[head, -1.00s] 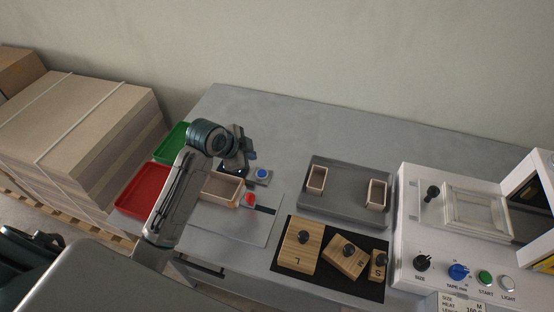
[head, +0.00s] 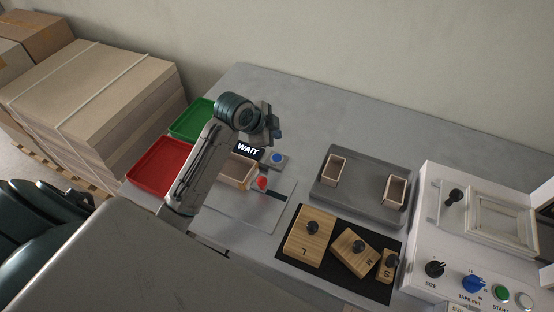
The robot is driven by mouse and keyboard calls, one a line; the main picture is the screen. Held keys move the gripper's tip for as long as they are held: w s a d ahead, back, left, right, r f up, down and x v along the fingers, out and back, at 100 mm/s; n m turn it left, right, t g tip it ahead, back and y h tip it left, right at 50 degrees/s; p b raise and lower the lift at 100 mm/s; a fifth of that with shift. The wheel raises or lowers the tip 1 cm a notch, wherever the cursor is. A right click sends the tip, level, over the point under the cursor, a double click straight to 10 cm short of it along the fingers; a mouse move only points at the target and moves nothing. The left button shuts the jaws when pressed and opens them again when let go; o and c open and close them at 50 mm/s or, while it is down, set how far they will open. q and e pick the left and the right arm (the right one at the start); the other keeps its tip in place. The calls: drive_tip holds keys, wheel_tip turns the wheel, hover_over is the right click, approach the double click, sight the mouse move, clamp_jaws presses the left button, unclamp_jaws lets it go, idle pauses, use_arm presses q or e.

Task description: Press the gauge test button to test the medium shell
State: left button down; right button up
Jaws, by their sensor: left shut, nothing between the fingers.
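The gauge has a dark display (head: 248,149) reading "WAIT" and a blue button (head: 277,158) on a small grey box just right of it. A shell (head: 238,171), an open tan box, sits in front of the display, partly hidden by my left arm. A red round part (head: 262,183) is at the shell's right side. My left gripper (head: 272,136) is shut and empty, above and behind the blue button; I cannot tell whether it touches the gauge. My right gripper is not in view.
Green (head: 192,119) and red (head: 158,165) trays lie at the left. A grey tray (head: 362,190) holds two small shells. Wooden blocks marked L (head: 310,236), M and S lie on a black mat. A white machine (head: 430,220) stands right. The table's back is clear.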

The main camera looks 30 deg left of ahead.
use_arm(q)
drive_tip(key=b, duration=0.5)
hover_over(275, 158)
wheel_tip(275, 158, down, 5)
drive_tip(key=shift+f, duration=1)
idle(0.9)
drive_tip(key=shift+f, duration=0.35)
